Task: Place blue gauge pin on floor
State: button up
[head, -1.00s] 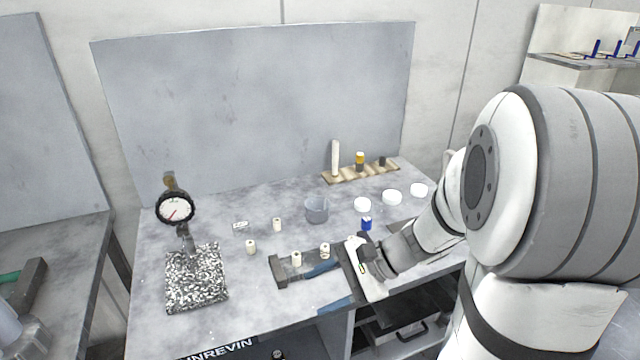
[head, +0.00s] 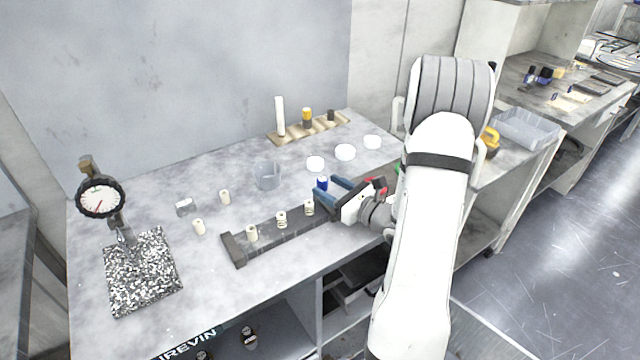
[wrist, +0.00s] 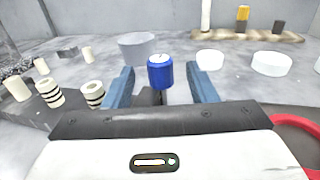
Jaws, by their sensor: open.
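The blue gauge pin (head: 321,184) is a short blue cylinder with a pale top, upright near the right end of a dark rack on the grey bench. In the wrist view the blue pin (wrist: 160,72) stands between and a little beyond my two blue fingers. My gripper (head: 328,189) is open around the line of the pin; the wrist view also shows its fingers (wrist: 162,90) apart. I cannot tell whether either finger touches the pin. The grey floor (head: 560,250) shows at the right, beyond the bench.
The dark rack (head: 268,243) holds several cream pins in front of my gripper's left side. A clear beaker (head: 267,176), white dishes (head: 345,152) and a wooden rack (head: 290,135) stand behind. A dial gauge (head: 101,198) stands at left. A clear bin (head: 525,130) is on the right-hand bench.

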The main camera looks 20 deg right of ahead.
jog(key=p+x, duration=0.1)
jog(key=x, duration=0.4)
jog(key=shift+c, duration=0.3)
grip_shut()
